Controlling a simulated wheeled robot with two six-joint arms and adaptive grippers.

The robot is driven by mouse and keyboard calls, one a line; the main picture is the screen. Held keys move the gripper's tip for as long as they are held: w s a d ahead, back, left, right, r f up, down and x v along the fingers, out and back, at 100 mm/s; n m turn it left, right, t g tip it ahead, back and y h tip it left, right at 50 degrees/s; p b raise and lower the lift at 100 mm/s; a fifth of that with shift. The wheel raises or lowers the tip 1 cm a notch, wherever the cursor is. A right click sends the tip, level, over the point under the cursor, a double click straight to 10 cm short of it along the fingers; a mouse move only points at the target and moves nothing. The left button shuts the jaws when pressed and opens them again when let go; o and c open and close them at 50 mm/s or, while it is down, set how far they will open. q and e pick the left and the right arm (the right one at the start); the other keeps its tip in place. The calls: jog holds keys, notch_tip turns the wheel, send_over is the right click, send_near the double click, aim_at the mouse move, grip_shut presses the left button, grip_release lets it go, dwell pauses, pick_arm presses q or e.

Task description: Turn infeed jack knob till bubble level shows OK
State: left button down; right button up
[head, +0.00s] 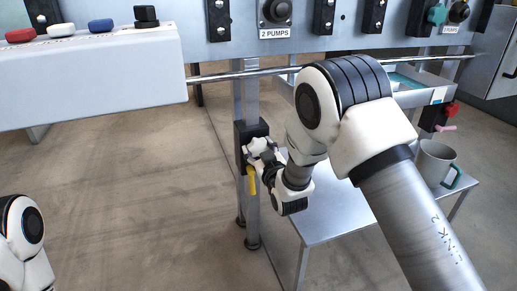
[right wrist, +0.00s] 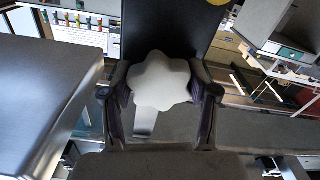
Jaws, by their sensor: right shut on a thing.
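The pale, lobed jack knob (right wrist: 160,80) sits between the fingers of my right gripper in the right wrist view, in front of a black block (right wrist: 170,30). My right gripper (head: 261,155) is shut on this knob at the black bracket (head: 243,132) on the machine's leg in the head view. There the fingers and wrist mostly cover the knob. I cannot make out a bubble level or its reading in either view. Only a part of my left arm shows at the lower left of the head view; its gripper is out of view.
A small metal table (head: 325,215) stands right of the leg, with a grey mug (head: 434,162) on it. A yellow piece (head: 252,183) hangs just below the gripper. A metal rail (head: 235,75) crosses above. The floor at the left is clear.

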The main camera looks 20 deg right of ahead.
jog(key=n+p, duration=0.3)
jog(key=n, duration=0.1)
jog(key=shift+r, duration=0.15)
jog(key=n+p, duration=0.3)
jog(key=n, duration=0.2)
jog(key=shift+n, duration=0.3)
jog(key=n+p, duration=0.2)
jog(key=n, duration=0.3)
jog(key=shift+p, duration=0.35)
jog(key=n+p, duration=0.1)
jog(key=n, duration=0.4)
jog(key=shift+p, duration=0.3)
jog(key=o, duration=1.2)
jog(key=shift+c, duration=0.2)
